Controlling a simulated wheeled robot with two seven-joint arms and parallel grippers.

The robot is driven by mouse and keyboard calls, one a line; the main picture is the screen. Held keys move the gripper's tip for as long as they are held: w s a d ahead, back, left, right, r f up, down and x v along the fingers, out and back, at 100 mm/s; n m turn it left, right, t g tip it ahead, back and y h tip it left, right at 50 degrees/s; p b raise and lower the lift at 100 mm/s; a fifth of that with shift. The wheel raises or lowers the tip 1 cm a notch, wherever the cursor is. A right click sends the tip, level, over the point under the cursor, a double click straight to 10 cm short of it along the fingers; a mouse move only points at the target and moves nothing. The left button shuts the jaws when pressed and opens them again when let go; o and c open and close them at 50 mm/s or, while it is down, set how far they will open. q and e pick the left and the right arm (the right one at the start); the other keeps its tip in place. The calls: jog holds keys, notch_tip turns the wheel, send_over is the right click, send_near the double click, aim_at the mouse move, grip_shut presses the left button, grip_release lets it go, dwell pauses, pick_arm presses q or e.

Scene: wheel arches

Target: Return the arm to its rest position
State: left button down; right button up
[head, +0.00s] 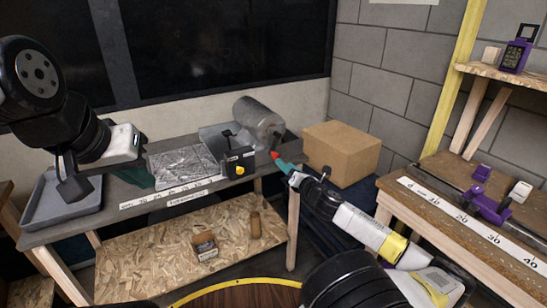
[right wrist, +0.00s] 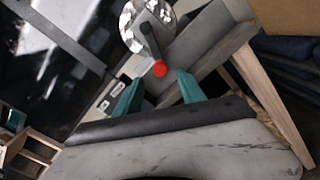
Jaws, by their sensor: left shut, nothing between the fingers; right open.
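My right arm reaches in from the lower right of the head view. Its gripper (head: 294,175) has teal fingers and is close to a red knob (head: 283,166) at the bench's right end. In the right wrist view the gripper (right wrist: 158,96) is open, with the red knob (right wrist: 160,68) just beyond and between the fingertips, on a dark lever. The knob appears apart from both fingers. My left gripper (head: 140,178) is at the left of the head view, over the bench near the grey tray; its teal fingers are partly hidden and it is shut and empty.
The bench (head: 120,225) holds a grey tray (head: 62,208), a metallic sheet (head: 180,165), a black box with a yellow knob (head: 238,158) and a grey cylinder (head: 255,120). A cardboard box (head: 342,150) stands right of it. A second bench (head: 450,215) with a ruler is at far right.

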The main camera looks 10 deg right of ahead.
jog(key=s+a+n+g+y, duration=0.2)
jog(key=a+n+g+y, duration=0.1)
jog(key=a+n, duration=0.3)
jog(key=s+a+n+g+y, duration=0.2)
jog(key=s+a+n, duration=0.15)
jog(key=a, duration=0.35)
jog(key=s+a+f+n+g+h, duration=0.1)
jog(key=s+a+f+n+g, duration=0.15)
jog(key=s+n+g, duration=0.35)
jog(key=s+a+f+n+g, duration=0.2)
jog(key=s+a+n+g, duration=0.15)
jog(key=n, duration=0.45)
jog(key=s+d+r+n+h, duration=0.75)
jog(key=r+n, duration=0.25)
jog(key=r, duration=0.2)
jog(key=s+d+r+n+t, duration=0.1)
jog(key=s+d+r+n, duration=0.1)
jog(key=s+r, duration=0.5)
jog(key=s+d+r+n+t, duration=0.2)
jog(key=s+r+n, duration=0.2)
jog(key=s+r, duration=0.4)
notch_tip(320, 180, up, 4)
